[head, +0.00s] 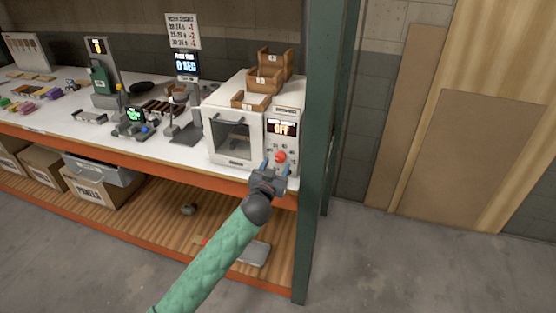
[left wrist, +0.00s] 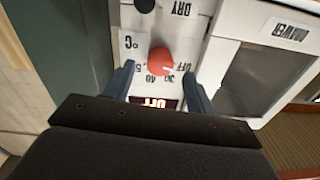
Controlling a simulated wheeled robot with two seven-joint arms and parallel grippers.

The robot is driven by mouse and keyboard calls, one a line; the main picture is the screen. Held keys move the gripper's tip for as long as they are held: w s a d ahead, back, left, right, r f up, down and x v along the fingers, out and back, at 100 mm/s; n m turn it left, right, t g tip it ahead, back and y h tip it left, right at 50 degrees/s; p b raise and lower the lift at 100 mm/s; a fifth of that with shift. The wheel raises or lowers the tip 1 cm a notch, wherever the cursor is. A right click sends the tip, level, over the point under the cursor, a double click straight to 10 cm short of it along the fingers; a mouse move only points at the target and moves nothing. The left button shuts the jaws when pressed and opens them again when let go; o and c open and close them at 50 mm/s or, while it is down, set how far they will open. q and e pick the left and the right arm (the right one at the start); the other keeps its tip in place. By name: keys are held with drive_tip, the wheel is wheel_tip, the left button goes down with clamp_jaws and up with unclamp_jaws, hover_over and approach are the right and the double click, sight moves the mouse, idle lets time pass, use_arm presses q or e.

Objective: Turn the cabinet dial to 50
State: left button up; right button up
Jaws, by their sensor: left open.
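The white cabinet (head: 233,158) stands at the right end of the workbench, with a dark window in its door. Its red dial (head: 280,156) is low on the right-hand panel, under a display (head: 282,128) reading OFF. The dial also shows in the left wrist view (left wrist: 159,61), where the picture is upside down and OFF, 30 and 40 are printed around it. My left gripper (head: 275,167) is open at the panel. Its fingers are on either side of the dial in the left wrist view, with gaps; I cannot tell how near in depth. My right gripper is out of view.
Wooden bins (head: 268,79) sit on top of the cabinet. A green rack post (head: 318,130) rises close to its right. Scales and other devices stand on the bench to the left. Boxes (head: 100,188) are on the lower shelf. The floor at right is clear.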

sight(280, 157)
use_arm(q)
drive_tip(key=shift+p+x, duration=0.35)
drive_tip(key=shift+x, duration=1)
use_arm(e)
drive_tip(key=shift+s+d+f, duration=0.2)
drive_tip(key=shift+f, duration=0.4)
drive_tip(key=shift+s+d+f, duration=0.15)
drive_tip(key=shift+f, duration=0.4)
use_arm(q)
drive_tip(key=c, duration=1)
drive_tip(key=shift+o, duration=0.2)
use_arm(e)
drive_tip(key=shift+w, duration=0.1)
